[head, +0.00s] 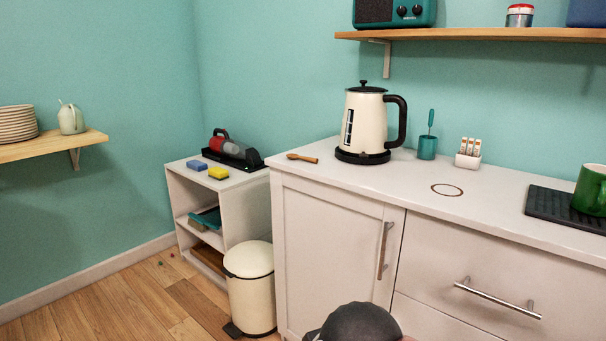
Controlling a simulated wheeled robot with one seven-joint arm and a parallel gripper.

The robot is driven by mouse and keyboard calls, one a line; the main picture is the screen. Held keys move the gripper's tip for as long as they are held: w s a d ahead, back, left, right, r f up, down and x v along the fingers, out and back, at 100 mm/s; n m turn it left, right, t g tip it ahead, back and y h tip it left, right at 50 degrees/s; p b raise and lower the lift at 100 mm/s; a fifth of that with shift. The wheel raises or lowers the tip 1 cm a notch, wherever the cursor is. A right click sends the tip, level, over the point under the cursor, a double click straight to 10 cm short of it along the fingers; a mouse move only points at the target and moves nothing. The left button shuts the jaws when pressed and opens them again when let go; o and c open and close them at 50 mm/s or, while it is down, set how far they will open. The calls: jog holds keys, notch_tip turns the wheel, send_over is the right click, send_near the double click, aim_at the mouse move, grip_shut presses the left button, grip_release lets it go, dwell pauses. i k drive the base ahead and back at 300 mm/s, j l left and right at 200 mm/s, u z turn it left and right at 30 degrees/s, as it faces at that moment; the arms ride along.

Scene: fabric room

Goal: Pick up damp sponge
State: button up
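Two small sponges lie near the front edge of the low white shelf unit's top, left of centre in the head view. One is a blue sponge (197,165), and the other is a yellow sponge (218,173) just to its right. I cannot tell from their looks which one is damp. No gripper fingers show in this view. A dark rounded shape at the bottom edge looks like part of my arm, well away from the sponges.
A red and grey handheld vacuum (232,149) lies behind the sponges. A cream bin (250,288) stands before the white shelf unit (240,205). The higher counter (330,172) to the right holds a wooden spoon (302,158) and a kettle (366,122). Floor is open at left.

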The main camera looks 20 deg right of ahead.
aim_at(217, 172)
jog(key=i+z, duration=0.15)
jog(key=z, duration=0.2)
jog(key=i+j+z, duration=0.1)
jog(key=z, duration=0.25)
jog(key=i+j+z, duration=0.25)
jog(key=i+j, duration=0.15)
jog(key=j, duration=0.25)
jog(key=i+j+z, duration=0.1)
jog(key=j, duration=0.3)
jog(key=i+j+z, duration=0.15)
jog(key=i+j, duration=0.15)
jog(key=i+j+z, duration=0.1)
jog(key=j, duration=0.35)
jog(key=i+j, duration=0.15)
jog(key=j, duration=0.25)
jog(key=i+j, duration=0.2)
jog(key=j, duration=0.15)
jog(key=i+j, duration=0.15)
jog(key=j, duration=0.25)
jog(key=i+j, duration=0.2)
jog(key=j, duration=0.15)
